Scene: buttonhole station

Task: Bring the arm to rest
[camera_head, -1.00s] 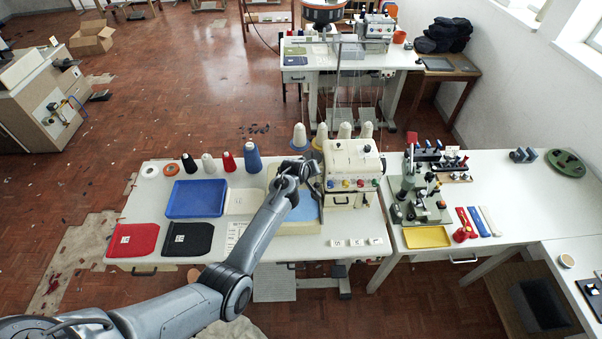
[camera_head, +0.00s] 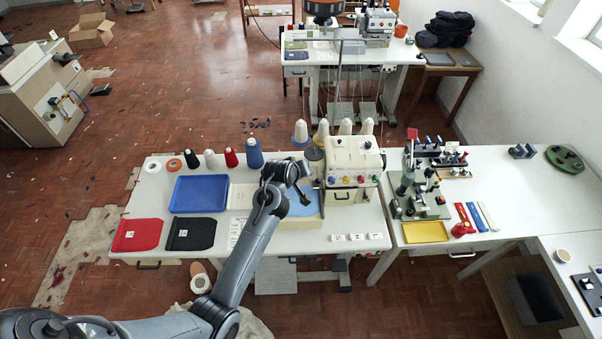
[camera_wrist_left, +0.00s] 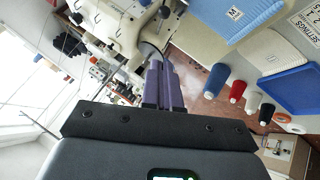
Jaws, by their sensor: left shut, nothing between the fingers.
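My left arm comes in from the lower left in the head view. Its left gripper (camera_head: 304,198) is above the white sewing table (camera_head: 290,243), at the left side of the cream sewing machine (camera_head: 354,160). In the left wrist view the two purple fingers (camera_wrist_left: 163,86) are together with nothing between them. The cream machine (camera_wrist_left: 118,28) shows beyond the fingertips in that view. A light blue pad (camera_head: 309,206) lies partly hidden behind the gripper. My right gripper is not in view.
A blue tray (camera_head: 199,194), a red pouch (camera_head: 137,235) and a black pouch (camera_head: 191,234) are on the table's left half. Thread cones, including a blue one (camera_head: 254,155), stand along its back edge. A yellow tray (camera_head: 425,232) is on the right table.

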